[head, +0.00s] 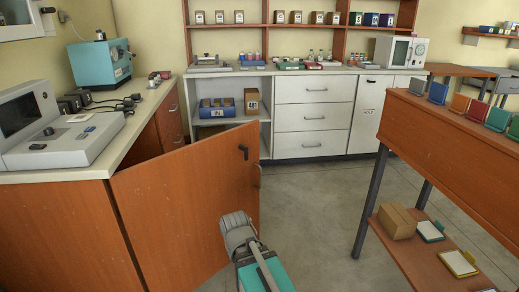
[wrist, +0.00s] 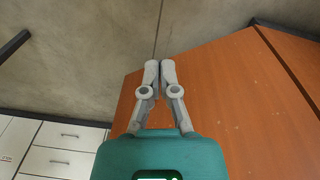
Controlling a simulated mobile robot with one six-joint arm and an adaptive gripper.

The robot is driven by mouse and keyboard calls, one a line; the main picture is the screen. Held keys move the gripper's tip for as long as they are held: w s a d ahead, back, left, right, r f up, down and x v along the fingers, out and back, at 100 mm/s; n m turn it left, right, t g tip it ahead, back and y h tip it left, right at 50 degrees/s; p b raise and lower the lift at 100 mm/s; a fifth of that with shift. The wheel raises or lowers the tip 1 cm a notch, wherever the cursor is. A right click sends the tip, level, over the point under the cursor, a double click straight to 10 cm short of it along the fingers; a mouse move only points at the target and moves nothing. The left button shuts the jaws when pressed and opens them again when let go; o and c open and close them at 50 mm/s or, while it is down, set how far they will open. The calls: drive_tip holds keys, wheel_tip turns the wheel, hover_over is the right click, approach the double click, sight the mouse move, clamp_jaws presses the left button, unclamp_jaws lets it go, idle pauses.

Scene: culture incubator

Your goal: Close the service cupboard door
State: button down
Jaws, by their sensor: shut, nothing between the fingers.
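The service cupboard door (head: 180,205) is an orange-brown wood panel standing open, swung out from the left counter into the aisle. In the wrist view an orange wood panel (wrist: 225,95), which looks like this door, fills the right side. My gripper (wrist: 160,64) is shut and empty, its two grey fingers together over the panel's left edge in the picture. I cannot tell whether they touch it. In the head view part of my arm covers the door's lower right area.
The left counter (head: 60,177) carries a grey instrument (head: 65,130). White drawers (head: 313,117) and an open shelf bay (head: 225,87) stand behind the door. A wooden bench (head: 450,145) with a lower shelf is on the right. Grey floor (head: 315,200) between is clear.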

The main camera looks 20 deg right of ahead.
sight(255, 145)
drive_tip(key=w+d+r+n+t+y, duration=0.2)
drive_tip(key=w+d+r+t, duration=0.6)
drive_tip(key=w+d, duration=0.5)
drive_tip(key=w+d+r+n+t+y, duration=0.3)
drive_tip(key=w+d+r+t+y, duration=0.2)
drive_tip(key=w+d+r, duration=0.5)
drive_tip(key=shift+w+d+t, duration=1.4)
drive_tip(key=shift+w+d, duration=0.1)
drive_tip(key=shift+d, duration=1.55)
drive_tip(key=shift+r, duration=0.1)
drive_tip(key=x, duration=1.3)
drive_tip(key=shift+r, duration=0.1)
drive_tip(key=shift+w+a, duration=0.25)
drive_tip(key=shift+w, duration=0.2)
